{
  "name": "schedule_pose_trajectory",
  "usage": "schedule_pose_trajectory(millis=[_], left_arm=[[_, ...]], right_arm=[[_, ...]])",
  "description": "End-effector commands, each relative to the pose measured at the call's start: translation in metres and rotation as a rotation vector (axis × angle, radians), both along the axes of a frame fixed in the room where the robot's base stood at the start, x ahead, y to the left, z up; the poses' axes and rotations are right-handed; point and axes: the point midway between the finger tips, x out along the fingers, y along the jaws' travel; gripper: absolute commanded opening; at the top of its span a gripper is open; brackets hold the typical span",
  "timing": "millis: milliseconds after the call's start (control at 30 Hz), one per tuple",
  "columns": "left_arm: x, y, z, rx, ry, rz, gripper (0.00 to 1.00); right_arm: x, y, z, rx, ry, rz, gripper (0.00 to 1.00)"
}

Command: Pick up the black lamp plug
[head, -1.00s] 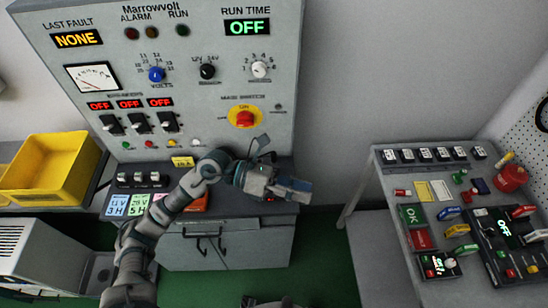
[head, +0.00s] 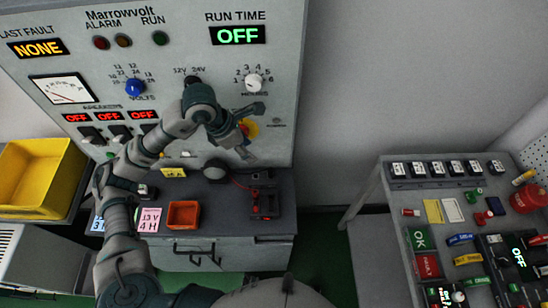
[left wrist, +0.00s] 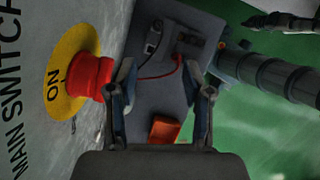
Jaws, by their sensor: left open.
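My left gripper (head: 250,132) is open and empty in front of the panel's red main switch (head: 243,127). In the left wrist view its fingers (left wrist: 158,78) are spread over the ledge, with nothing between the tips. A dark, round-ended piece (head: 215,169) lies on the ledge below the gripper, by the panel, with a thin red lead running right from it. It may be the black lamp plug; I cannot tell for sure. The lead runs to a black and red device (head: 264,203). In the wrist view the lead (left wrist: 157,76) shows, and its left end is behind a finger.
The red main switch knob (left wrist: 92,77) stands out close to the left finger in the wrist view. An orange tray (head: 183,203) sits on the ledge (head: 225,215). A yellow bin (head: 22,192) is at left, a crowded bench (head: 385,190) at right.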

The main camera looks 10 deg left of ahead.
Motion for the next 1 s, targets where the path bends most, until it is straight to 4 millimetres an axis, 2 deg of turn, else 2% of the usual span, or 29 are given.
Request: schedule_pose_trajectory(millis=[167,600,867,1000], left_arm=[[0.001,-0.001,-0.009,0.010,0.000,0.003,0.50],[0.019,-0.034,-0.098,0.009,0.003,0.002,0.50],[0.023,-0.043,-0.118,0.008,0.002,0.002,0.50],[0.027,-0.051,-0.137,0.008,0.004,0.002,0.50]], right_arm=[[-0.003,0.000,0.000,0.000,0.002,0.000,0.00],[-0.017,-0.004,0.000,-0.001,0.009,0.002,0.00],[-0.021,-0.004,0.002,-0.002,0.013,0.003,0.00],[-0.020,-0.004,0.007,-0.001,0.010,0.003,0.00]])
